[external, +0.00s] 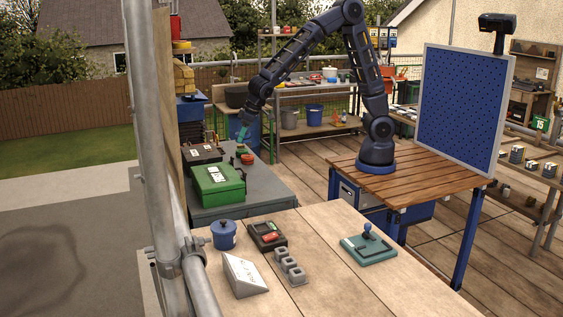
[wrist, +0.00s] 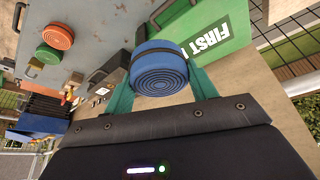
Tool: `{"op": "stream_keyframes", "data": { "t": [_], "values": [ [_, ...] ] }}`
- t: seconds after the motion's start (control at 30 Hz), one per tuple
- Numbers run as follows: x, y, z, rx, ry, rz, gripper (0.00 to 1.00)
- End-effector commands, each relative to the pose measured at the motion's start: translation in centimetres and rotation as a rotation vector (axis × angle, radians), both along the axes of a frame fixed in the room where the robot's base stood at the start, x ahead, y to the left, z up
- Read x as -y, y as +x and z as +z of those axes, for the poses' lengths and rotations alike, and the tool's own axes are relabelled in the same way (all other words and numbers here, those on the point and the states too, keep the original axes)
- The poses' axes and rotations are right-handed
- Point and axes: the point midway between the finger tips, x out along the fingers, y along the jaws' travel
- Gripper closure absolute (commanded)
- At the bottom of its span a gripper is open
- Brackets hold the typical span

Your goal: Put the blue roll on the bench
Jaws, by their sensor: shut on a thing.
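The blue roll (wrist: 160,68), a coil with ringed end faces and a dark band, is held between the green fingers of my gripper (wrist: 162,85) in the wrist view. In the external view my gripper (external: 242,136) is above the far part of a grey bench (external: 272,192); the blue roll cannot be made out there. An orange roll (wrist: 59,36) and a green roll (wrist: 48,54) lie side by side on the grey surface in the wrist view.
A green first aid box (external: 217,184) and a black case (external: 201,154) stand on the grey bench. A wooden worktop (external: 325,217) in front carries a blue pot (external: 223,235), a wedge (external: 243,276) and a green plate with a knob (external: 369,249). A scaffold pole (external: 140,90) rises at left.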

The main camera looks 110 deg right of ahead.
Motion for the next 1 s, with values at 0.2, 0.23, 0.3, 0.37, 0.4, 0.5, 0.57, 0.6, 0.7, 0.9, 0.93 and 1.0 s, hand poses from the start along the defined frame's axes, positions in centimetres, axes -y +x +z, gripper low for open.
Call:
{"op": "stream_keyframes", "data": {
  "t": [0.2, 0.23, 0.3, 0.37, 0.4, 0.5, 0.57, 0.6, 0.7, 0.9, 0.93, 1.0],
  "values": [
    [-8.8, 2.9, 0.0, 0.001, 0.001, 0.164, 0.68],
    [-10.1, 3.2, 0.0, 0.000, 0.000, 0.186, 0.68],
    [-12.9, 3.8, 0.0, -0.001, 0.000, 0.235, 0.68],
    [-15.4, 4.2, 0.0, 0.000, -0.001, 0.278, 0.68],
    [-17.1, 4.4, -0.1, -0.002, 0.000, 0.307, 0.68],
    [-21.3, 4.8, -0.1, 0.001, 0.000, 0.377, 0.68],
    [-23.9, 4.9, -0.2, -0.001, 0.000, 0.421, 0.68],
    [-25.6, 4.9, -0.2, 0.000, 0.000, 0.448, 0.68],
    [-29.9, 4.7, -0.3, 0.000, 0.000, 0.517, 0.68],
    [-38.7, 3.5, -0.5, -0.001, 0.000, 0.657, 0.68],
    [-39.9, 3.3, -0.5, -0.001, 0.000, 0.678, 0.68],
    [-42.9, 2.5, -0.6, 0.000, 0.001, 0.726, 0.68]
  ]
}}
